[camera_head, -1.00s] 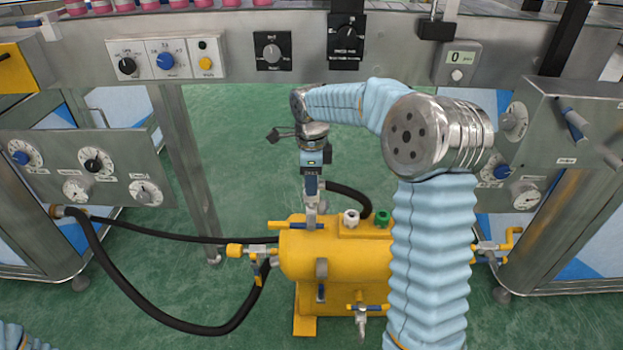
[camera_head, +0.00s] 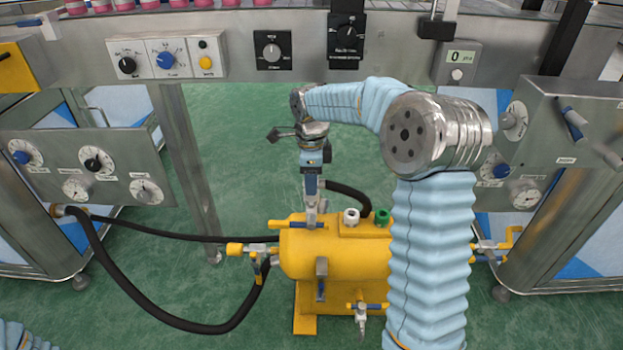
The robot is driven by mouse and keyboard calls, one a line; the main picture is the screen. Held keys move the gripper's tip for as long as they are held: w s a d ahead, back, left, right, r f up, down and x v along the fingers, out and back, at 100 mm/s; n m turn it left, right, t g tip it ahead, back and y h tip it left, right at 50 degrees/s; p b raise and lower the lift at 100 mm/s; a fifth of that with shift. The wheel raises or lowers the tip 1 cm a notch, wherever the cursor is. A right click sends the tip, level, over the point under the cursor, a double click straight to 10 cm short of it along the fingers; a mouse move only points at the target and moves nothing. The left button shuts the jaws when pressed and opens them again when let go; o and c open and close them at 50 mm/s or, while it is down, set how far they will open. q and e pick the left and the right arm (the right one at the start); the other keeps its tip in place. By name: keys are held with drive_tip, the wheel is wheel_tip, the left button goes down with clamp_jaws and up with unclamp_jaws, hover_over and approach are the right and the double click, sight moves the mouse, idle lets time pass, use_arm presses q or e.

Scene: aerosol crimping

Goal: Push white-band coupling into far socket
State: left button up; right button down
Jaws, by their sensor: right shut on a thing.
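My right gripper (camera_head: 312,194) points down above the left end of the yellow tank (camera_head: 300,256). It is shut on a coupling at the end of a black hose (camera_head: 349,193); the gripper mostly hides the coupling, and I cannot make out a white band. The gripper's lower end is close over the tank top, beside a yellow lever (camera_head: 287,223). I cannot tell whether the coupling touches a socket there. A white-topped fitting (camera_head: 351,216) and a green one (camera_head: 383,217) stand on the tank to the right. My left gripper is out of view.
A second black hose (camera_head: 185,325) loops from the left panel (camera_head: 92,163) to the tank's left valve (camera_head: 252,251). The conveyor frame (camera_head: 225,45) with control boxes runs across the back. My right arm hides the tank's right part.

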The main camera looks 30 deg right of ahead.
drive_tip(key=shift+f, duration=0.15)
idle(0.6)
drive_tip(key=c, duration=0.6)
unclamp_jaws()
wheel_tip(320, 180, up, 14)
drive_tip(key=shift+f+p, duration=0.1)
drive_tip(key=shift+p, duration=0.95)
